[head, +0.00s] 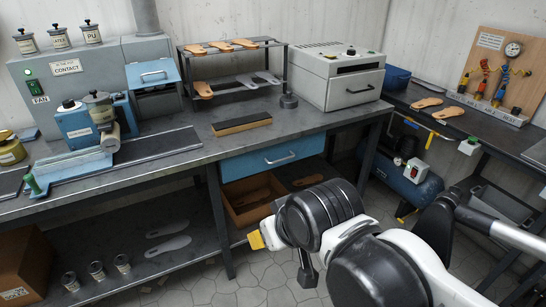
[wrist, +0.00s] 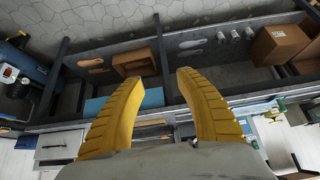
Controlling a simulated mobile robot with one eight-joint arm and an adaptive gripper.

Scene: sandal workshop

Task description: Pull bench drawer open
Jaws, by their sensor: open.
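The blue bench drawer (head: 262,163) sits under the top of the long grey workbench in the head view. It looks flush with the bench front, and its light bar handle (head: 281,159) is in clear sight. My gripper (head: 255,240) shows only as a bit of yellow finger, lower in the picture than the drawer and in front of the bench. In the wrist view, which looks inverted, my gripper (wrist: 160,100) has its two yellow fingers spread with nothing between the tips. Part of the blue drawer (wrist: 153,98) shows between them; the left finger hides more of it.
An open brown box (head: 233,216) with soles stands below the drawer. A dark bench leg (head: 220,220) stands left of it. A blue compressor (head: 412,182) lies under the bench at right. The workbench top (head: 315,122) carries a sole rack and a grey oven (head: 340,80).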

